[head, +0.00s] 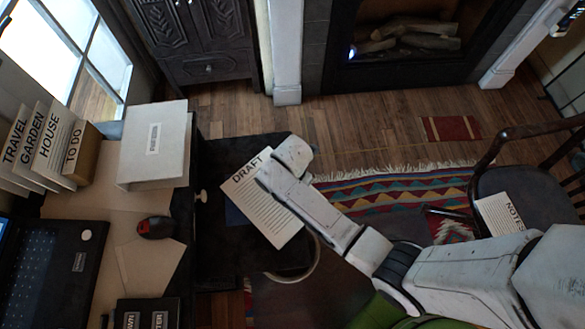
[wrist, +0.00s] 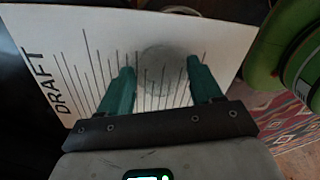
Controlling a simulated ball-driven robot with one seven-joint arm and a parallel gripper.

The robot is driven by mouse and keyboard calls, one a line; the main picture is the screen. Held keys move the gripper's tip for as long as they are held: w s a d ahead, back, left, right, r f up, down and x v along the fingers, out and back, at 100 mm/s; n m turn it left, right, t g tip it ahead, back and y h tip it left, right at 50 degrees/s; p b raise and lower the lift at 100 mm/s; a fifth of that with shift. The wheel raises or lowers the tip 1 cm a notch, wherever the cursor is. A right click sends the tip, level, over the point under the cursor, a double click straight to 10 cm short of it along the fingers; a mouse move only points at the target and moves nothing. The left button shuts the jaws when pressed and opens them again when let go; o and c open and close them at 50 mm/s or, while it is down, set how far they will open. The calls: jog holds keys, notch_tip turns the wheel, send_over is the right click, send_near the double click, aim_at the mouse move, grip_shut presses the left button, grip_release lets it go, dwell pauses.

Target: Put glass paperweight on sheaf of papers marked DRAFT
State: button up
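The sheaf of papers marked DRAFT (head: 262,205) lies tilted in the picture beside the desk, and it fills much of the wrist view (wrist: 80,60). A faint, round, see-through shape, which looks like the glass paperweight (wrist: 163,66), shows against its printed lines. My gripper (wrist: 161,68) is over the sheaf, its two teal fingers apart with the round shape between them. I cannot tell whether the fingers touch it or whether it rests on the paper. In the head view my arm hides the fingertips and the paperweight.
The desk at left holds a white binder (head: 154,150), a mouse (head: 156,227), a laptop (head: 40,270) and upright labelled files (head: 45,150). A chair (head: 520,190) at right bears another sheaf (head: 500,213). A patterned rug (head: 400,195) lies on the floor.

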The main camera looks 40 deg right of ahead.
jog(key=o, duration=0.3)
jog(key=shift+r, duration=0.1)
notch_tip(320, 180, up, 12)
jog(key=shift+r+p, duration=0.1)
jog(key=shift+p, duration=0.4)
jog(key=shift+s, duration=0.1)
jog(key=shift+s+d+r+m+t, duration=0.15)
jog(key=shift+s+d+r+m, duration=0.6)
jog(key=shift+s+m, duration=2.45)
jog(key=shift+s+d+r+m+t, duration=0.2)
jog(key=shift+s+d+r+m, duration=0.5)
jog(key=shift+s+m, duration=2.5)
jog(key=shift+s+d+r+m+t, duration=0.15)
jog(key=shift+s+d+r+m, duration=0.75)
jog(key=shift+m, duration=3.8)
jog(key=shift+s+a, duration=0.4)
jog(key=shift+s, duration=0.3)
